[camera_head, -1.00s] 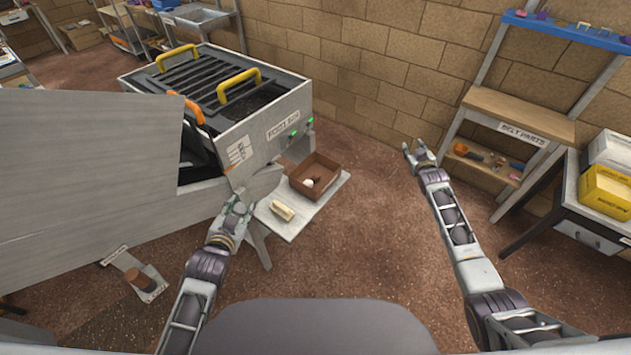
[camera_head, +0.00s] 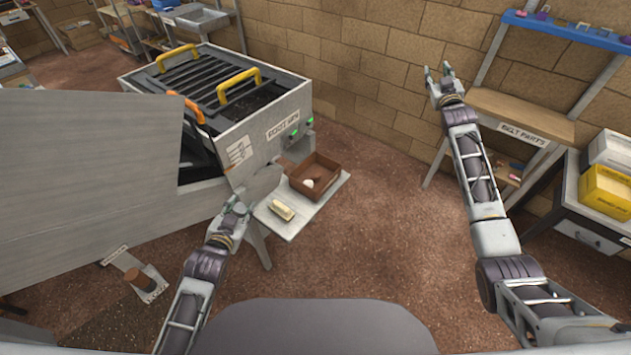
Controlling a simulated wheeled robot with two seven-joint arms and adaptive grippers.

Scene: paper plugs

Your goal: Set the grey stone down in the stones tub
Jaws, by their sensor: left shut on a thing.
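My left gripper (camera_head: 238,205) is shut at the near left edge of a small pale side table, beside the grey machine. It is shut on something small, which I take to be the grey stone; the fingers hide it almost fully. A brown open tub (camera_head: 322,187) stands on the table, to the right of and beyond the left gripper. I see no readable label on it, so I cannot tell surely that it is the stones tub. A small whitish lump (camera_head: 308,183) lies in it. My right gripper (camera_head: 438,70) is open and empty, raised before the brick wall.
A cream block or brush (camera_head: 282,210) lies on the side table (camera_head: 300,220) between the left gripper and the tub. The grey machine (camera_head: 275,130) stands close behind. A grey panel (camera_head: 90,180) fills the left. A wooden shelf (camera_head: 515,112) is at right. Middle floor is clear.

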